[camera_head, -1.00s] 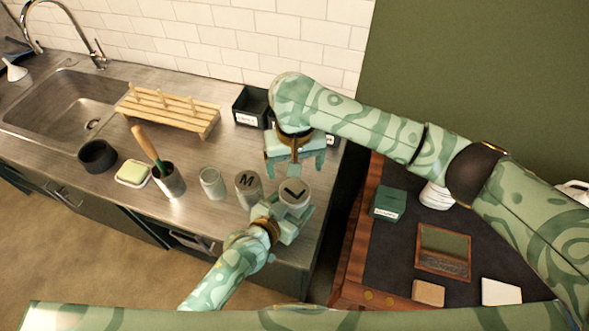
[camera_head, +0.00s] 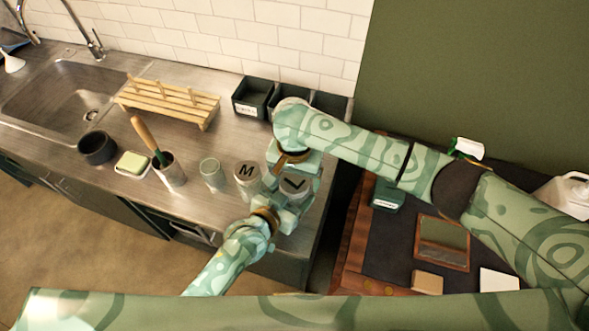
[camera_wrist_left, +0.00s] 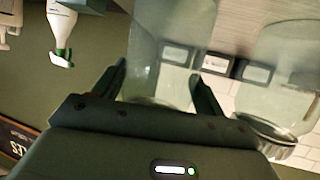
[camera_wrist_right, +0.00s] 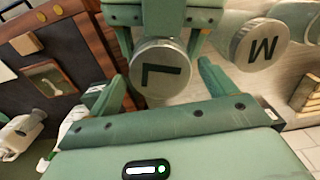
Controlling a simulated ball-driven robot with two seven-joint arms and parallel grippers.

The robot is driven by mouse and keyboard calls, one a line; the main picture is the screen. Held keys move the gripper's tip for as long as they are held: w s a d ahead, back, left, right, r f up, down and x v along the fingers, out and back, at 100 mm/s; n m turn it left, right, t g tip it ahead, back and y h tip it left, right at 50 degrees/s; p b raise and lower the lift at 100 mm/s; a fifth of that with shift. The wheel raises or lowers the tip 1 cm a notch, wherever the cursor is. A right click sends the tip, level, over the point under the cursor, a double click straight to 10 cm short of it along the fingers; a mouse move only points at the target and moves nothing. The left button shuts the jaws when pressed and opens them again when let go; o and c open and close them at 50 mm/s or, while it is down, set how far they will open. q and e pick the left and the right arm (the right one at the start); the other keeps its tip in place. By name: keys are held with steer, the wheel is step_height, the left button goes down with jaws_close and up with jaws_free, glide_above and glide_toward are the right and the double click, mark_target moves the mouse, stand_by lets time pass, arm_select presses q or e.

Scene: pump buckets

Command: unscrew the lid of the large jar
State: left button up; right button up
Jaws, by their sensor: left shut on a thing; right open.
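The large jar's grey lid (camera_head: 295,187), marked L, faces up near the counter's right end; it also shows in the right wrist view (camera_wrist_right: 162,72). My left gripper (camera_head: 292,208) is shut on the large jar below the lid. In the left wrist view the jar's clear glass (camera_wrist_left: 170,60) is between the fingers (camera_wrist_left: 158,75). My right gripper (camera_head: 296,170) is open at the lid, coming from the back. In the right wrist view the lid appears between its open fingers (camera_wrist_right: 162,80), with gaps on both sides. I cannot tell whether the fingertips reach down to lid level.
The M-lidded jar (camera_head: 247,175) stands close left of the large jar. A small glass (camera_head: 211,172), a brush holder (camera_head: 170,172), a sponge dish (camera_head: 131,164) and a wooden rack (camera_head: 168,103) stand further left. A dark labelled bin (camera_head: 252,97) is behind.

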steer(key=c, duration=1)
steer(key=n, duration=0.6)
steer(key=shift+n, duration=0.4)
steer(key=o, duration=1.1)
steer(key=shift+r, duration=0.1)
